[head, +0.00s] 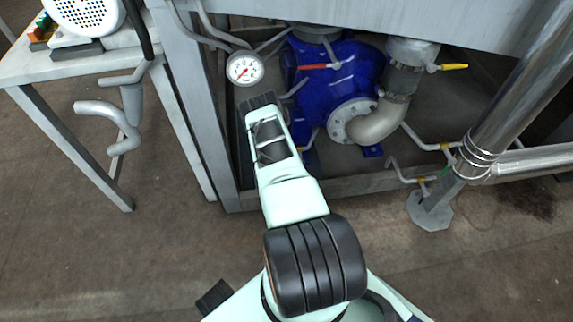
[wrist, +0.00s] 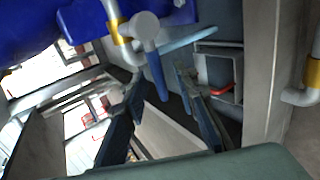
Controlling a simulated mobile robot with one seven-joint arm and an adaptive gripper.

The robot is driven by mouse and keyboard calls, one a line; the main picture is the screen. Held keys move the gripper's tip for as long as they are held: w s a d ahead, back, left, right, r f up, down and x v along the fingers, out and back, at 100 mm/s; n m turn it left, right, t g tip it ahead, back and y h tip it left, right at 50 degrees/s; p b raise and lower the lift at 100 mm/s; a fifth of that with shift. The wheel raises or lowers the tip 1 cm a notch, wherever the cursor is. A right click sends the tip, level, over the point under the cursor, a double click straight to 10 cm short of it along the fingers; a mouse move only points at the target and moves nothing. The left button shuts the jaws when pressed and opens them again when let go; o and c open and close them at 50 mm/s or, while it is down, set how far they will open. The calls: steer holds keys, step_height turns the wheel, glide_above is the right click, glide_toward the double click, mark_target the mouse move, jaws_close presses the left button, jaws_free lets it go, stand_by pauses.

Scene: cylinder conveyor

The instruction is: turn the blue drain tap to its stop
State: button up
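The blue drain tap (wrist: 156,76) shows in the wrist view as a short blue lever hanging from a round grey hub on a pipe with a yellow collar. My gripper (wrist: 158,86) is open, with its two dark fingers apart on either side of the lever's lower end. I cannot tell whether either finger touches it.
The blue pump body (head: 345,75) sits inside a grey metal frame (head: 195,105). A pressure gauge (head: 244,68) is close above my gripper. Red (head: 318,66) and yellow (head: 453,66) levers are to the right. A thick steel pipe (head: 510,85) stands farther right.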

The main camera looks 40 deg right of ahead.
step_height(320, 180, up, 10)
steer(key=shift+r, duration=0.1)
stand_by(0.6)
steer(key=shift+c, duration=0.7)
